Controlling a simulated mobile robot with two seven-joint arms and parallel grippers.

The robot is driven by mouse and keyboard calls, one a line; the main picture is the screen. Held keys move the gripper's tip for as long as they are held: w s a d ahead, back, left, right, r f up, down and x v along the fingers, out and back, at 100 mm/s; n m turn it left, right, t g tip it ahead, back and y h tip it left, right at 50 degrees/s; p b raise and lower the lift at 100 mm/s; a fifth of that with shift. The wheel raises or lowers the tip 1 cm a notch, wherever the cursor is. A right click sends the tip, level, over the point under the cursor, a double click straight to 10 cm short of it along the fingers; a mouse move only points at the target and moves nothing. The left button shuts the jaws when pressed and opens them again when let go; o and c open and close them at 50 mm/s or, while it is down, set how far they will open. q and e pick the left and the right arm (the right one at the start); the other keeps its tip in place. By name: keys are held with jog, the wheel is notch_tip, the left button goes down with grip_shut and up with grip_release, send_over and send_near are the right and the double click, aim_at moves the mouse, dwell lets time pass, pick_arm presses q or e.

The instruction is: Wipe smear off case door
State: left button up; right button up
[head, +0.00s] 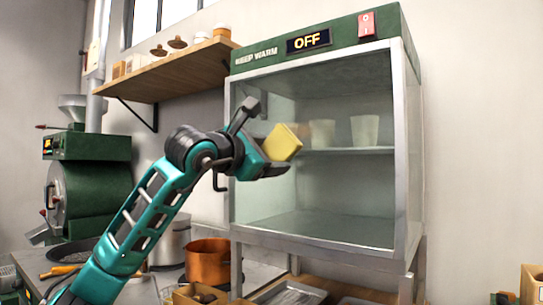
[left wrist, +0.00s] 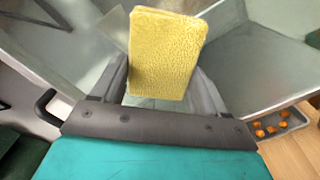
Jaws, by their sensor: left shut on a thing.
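The warming case (head: 323,215) has a green top with an "OFF" display (head: 307,41) and a glass door (head: 350,185) on its front. My right gripper is not in view.
Pale cups (head: 364,130) stand on the shelf inside the case. A dark door handle (head: 218,175) is close to my left wrist. A wooden wall shelf (head: 170,77) is at upper left. A copper pot (head: 207,262) and a green roaster (head: 88,185) stand lower left.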

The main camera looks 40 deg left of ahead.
aim_at(330, 143)
pick_arm(q)
jog(key=shift+r+p, duration=0.95)
jog(key=shift+r, duration=0.2)
jog(key=shift+w+d+p, duration=0.2)
jog(key=shift+d+p, duration=0.3)
jog(key=shift+d, duration=1.05)
jog(key=shift+w+d+p, duration=0.15)
jog(key=shift+d+p, duration=0.35)
jog(key=shift+d, duration=1.05)
jog(key=shift+w+d+p, duration=0.15)
jog(key=shift+d+p, duration=0.15)
jog(key=shift+d, duration=1.15)
jog(key=shift+w+d+p, duration=0.1)
jog(key=shift+d+p, duration=0.15)
jog(key=shift+d, duration=1.2)
jog(key=shift+f, duration=0.1)
jog(key=shift+w, duration=0.1)
